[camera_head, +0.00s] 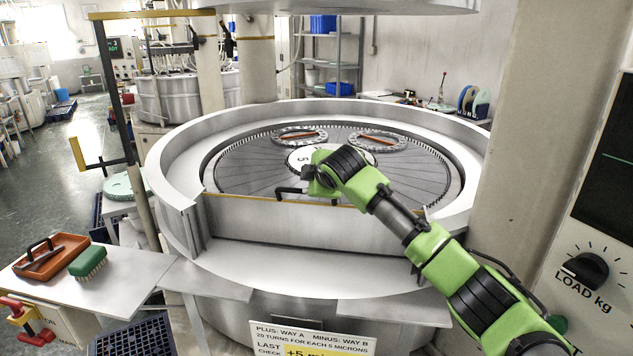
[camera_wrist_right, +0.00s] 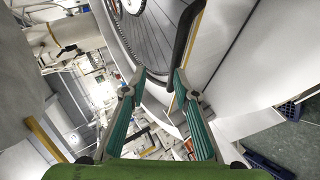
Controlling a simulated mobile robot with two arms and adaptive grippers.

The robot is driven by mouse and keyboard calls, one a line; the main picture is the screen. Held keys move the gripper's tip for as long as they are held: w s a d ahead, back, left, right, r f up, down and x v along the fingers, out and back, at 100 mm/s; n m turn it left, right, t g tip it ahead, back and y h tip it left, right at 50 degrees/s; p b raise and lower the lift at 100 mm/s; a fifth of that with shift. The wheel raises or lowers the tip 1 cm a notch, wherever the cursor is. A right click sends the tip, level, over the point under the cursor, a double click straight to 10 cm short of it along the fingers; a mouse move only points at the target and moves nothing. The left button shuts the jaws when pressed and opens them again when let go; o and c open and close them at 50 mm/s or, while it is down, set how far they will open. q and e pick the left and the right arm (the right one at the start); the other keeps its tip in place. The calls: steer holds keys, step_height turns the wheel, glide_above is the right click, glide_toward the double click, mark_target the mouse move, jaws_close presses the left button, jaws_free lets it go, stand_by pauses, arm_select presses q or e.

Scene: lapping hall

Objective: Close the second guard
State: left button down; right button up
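The round lapping machine stands in the middle of the head view, with a grey raised rim (camera_head: 170,160) around its slotted plate (camera_head: 245,165). A flat grey guard panel (camera_head: 330,219) with a yellow top edge stands upright across its front. A black bar handle (camera_head: 287,191) sits at the panel's top edge; it also shows in the right wrist view (camera_wrist_right: 184,42). My right gripper (camera_wrist_right: 158,76) is at this handle, its teal fingers apart on either side of the bar's near end. Whether they touch it is unclear. In the head view my wrist hides the fingertips. My left gripper is out of view.
A black post with yellow bars (camera_head: 118,85) rises left of the machine. A pillar (camera_head: 520,130) and control panel (camera_head: 600,240) stand close on the right.

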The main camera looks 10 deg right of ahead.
steer(key=v, duration=0.6)
steer(key=shift+s, duration=0.5)
steer(key=shift+f, duration=0.15)
